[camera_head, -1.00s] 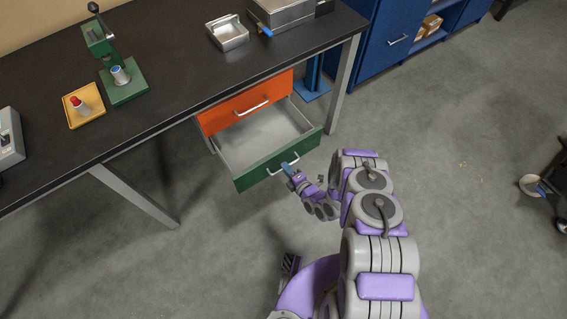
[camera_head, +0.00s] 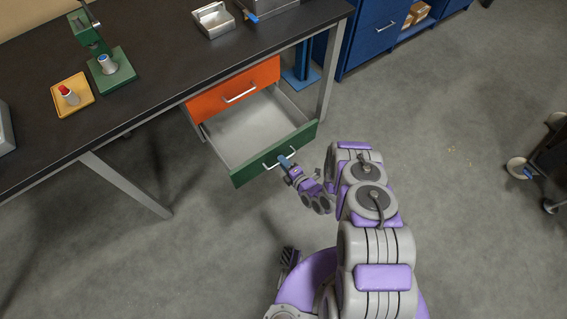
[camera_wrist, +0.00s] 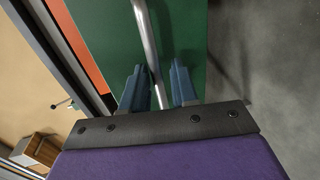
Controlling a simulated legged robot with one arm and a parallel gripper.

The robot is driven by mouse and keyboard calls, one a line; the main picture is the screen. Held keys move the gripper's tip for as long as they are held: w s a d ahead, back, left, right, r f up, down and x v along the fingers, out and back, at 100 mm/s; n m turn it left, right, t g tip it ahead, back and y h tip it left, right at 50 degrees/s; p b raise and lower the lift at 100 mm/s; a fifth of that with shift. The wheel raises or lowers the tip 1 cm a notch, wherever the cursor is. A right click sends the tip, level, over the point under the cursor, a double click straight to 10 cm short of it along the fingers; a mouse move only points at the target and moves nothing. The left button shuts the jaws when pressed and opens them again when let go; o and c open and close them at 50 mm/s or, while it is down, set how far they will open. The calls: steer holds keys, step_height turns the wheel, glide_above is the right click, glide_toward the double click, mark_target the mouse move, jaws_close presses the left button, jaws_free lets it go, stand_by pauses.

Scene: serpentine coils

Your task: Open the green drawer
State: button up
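The green drawer (camera_head: 248,172) sits below the orange drawer (camera_head: 212,101) under the black table. It is pulled well out, and its pale, empty inside shows. Its metal handle (camera_head: 270,163) runs across the green front. The exact finger contact is hard to see.
The black table (camera_head: 165,75) carries a green press (camera_head: 118,75), a yellow tray (camera_head: 85,103) and a metal tray (camera_head: 213,22). A table leg (camera_head: 328,75) stands right of the drawers. Blue cabinets (camera_head: 375,38) are behind. The grey floor is clear around my arm.

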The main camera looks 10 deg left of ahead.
steer(key=shift+o, duration=0.7)
steer(key=shift+r, duration=0.1)
steer(key=v, duration=1.7)
steer(key=shift+d, duration=0.15)
steer(key=shift+s, duration=0.1)
